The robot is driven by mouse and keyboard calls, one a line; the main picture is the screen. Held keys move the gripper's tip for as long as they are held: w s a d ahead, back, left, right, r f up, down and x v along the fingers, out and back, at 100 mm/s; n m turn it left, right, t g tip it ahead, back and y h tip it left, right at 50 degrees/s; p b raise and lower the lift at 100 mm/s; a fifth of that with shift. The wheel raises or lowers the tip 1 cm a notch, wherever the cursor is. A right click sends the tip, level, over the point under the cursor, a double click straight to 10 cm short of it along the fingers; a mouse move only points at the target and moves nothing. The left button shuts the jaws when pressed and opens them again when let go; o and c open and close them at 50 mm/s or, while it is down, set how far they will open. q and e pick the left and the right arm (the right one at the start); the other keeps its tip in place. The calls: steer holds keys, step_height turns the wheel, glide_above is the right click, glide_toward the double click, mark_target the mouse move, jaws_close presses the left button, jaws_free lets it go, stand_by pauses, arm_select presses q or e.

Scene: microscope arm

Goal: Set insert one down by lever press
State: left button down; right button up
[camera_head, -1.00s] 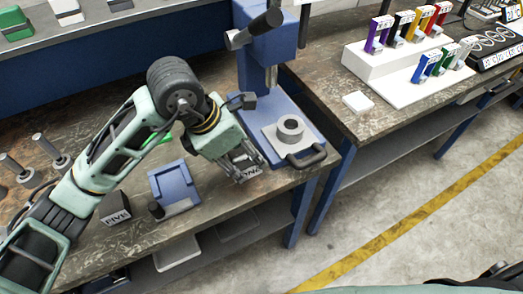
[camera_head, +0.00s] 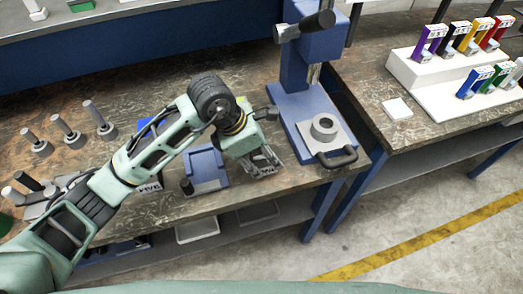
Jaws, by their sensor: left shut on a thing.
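My left gripper (camera_head: 262,164) is at the front edge area of the bench, fingers pointing down. It is shut on a small dark block with pale lettering, apparently insert one; the fingers hide most of it, and I cannot tell whether it touches the bench. The blue lever press (camera_head: 290,104) stands to the right of the gripper, with a dark lever (camera_head: 305,25) at its top. On its base is a grey plate with a round ring (camera_head: 324,127) and a dark handle (camera_head: 338,158) in front. My right gripper is out of view.
A blue fixture (camera_head: 205,163) stands just left of the gripper. A block marked FIVE (camera_head: 150,187) is partly behind my left arm. Several grey posts (camera_head: 66,131) stand further left. A second bench at right holds coloured clamps (camera_head: 428,42) and a white square (camera_head: 397,108).

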arm_select(q)
steer(key=shift+r, duration=0.15)
steer(key=c, duration=1)
jaws_free()
steer(key=shift+f, duration=0.2)
steer(key=shift+c, duration=0.2)
steer(key=shift+o, duration=0.7)
